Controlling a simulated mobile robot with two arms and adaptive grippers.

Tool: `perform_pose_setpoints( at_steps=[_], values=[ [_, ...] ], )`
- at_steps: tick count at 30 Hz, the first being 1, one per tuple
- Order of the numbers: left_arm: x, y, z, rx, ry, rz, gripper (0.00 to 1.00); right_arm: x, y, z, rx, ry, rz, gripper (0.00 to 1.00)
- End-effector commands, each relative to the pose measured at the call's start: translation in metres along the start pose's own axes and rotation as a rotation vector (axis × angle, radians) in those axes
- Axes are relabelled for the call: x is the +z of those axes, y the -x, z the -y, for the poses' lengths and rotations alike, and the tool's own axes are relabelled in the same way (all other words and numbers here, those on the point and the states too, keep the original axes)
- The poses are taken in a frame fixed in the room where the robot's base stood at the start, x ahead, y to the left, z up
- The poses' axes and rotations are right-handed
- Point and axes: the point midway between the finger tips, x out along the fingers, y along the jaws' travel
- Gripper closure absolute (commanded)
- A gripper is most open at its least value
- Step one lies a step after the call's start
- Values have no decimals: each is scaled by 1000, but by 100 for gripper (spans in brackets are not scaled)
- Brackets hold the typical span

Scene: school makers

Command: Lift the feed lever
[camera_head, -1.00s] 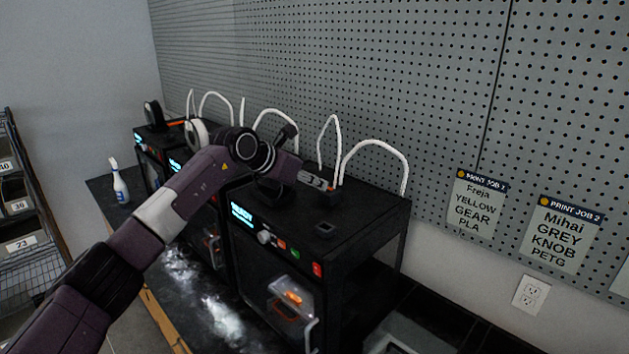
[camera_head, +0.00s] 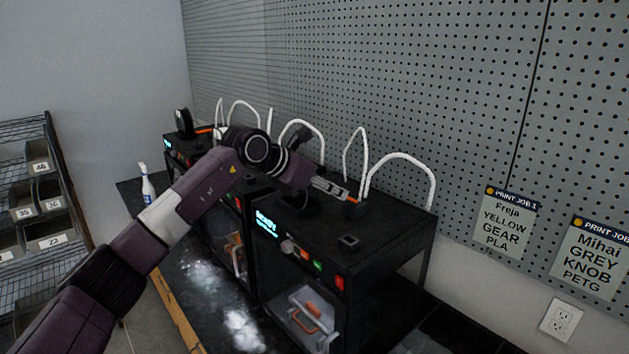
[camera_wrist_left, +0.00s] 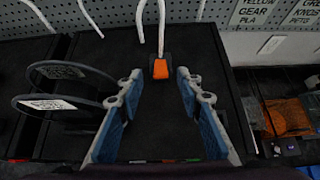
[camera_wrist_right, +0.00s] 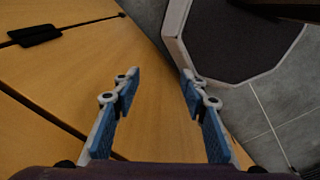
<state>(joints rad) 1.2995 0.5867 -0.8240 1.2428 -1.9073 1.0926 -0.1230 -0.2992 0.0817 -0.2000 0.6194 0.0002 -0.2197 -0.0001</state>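The feed lever appears as a small orange piece (camera_wrist_left: 160,69) on a black block at the back of the nearest printer's top. In the head view the black block (camera_head: 355,210) shows just beyond the left gripper's tips. My left gripper (camera_head: 340,190) is over the printer top (camera_head: 385,225). In the left wrist view its two blue-padded fingers (camera_wrist_left: 159,78) are spread, with the orange piece centred just ahead of and between the tips. No contact is visible. My right gripper (camera_wrist_right: 160,75) is open and empty, seen only in its wrist view.
A black spool (camera_wrist_left: 65,100) stands left of the left gripper. White tubes (camera_head: 405,158) arch up behind the printers, before the pegboard (camera_head: 420,80). A spray bottle (camera_head: 148,186) stands at the bench's far end. Wooden surface (camera_wrist_right: 150,130) lies below the right gripper.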

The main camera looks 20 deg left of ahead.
Motion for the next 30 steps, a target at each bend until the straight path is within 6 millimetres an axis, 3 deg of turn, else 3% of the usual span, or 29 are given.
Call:
perform_pose_setpoints(
  at_steps=[6,12,30],
  values=[
    [0,47,-1,2,-1,1,67,0,0,1,-1,0,0,60],
    [0,72,0,0,0,1,67,0,0,2,-2,0,0,60],
    [0,77,0,0,0,0,67,-1,0,2,-2,-1,-1,60]
  ],
)
